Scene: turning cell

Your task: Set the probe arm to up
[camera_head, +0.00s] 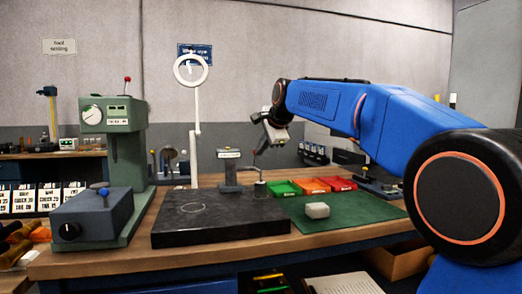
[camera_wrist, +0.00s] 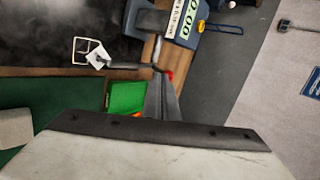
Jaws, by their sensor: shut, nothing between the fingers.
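A grey device with a small readout (camera_head: 230,155) stands at the back of the dark slab. A thin dark arm, which looks like the probe arm (camera_head: 247,170), reaches right from it. In the wrist view the readout unit (camera_wrist: 184,18) is at the top, and the dark arm (camera_wrist: 122,66) runs level to the left, ending near a pale square tag. A small red tip (camera_wrist: 169,74) shows beside the arm's right end. My gripper (camera_head: 256,150) is above and right of the device, fingers shut and empty. In the wrist view its fingers (camera_wrist: 162,82) point toward the red tip; contact cannot be told.
The dark slab (camera_head: 215,232) covers the middle of the bench. A green mat (camera_head: 345,225) with a pale block (camera_head: 317,210) lies to its right. Green, orange and red trays (camera_head: 310,186) stand behind the mat. A tall green machine (camera_head: 125,150) and a white ring lamp (camera_head: 191,69) stand left.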

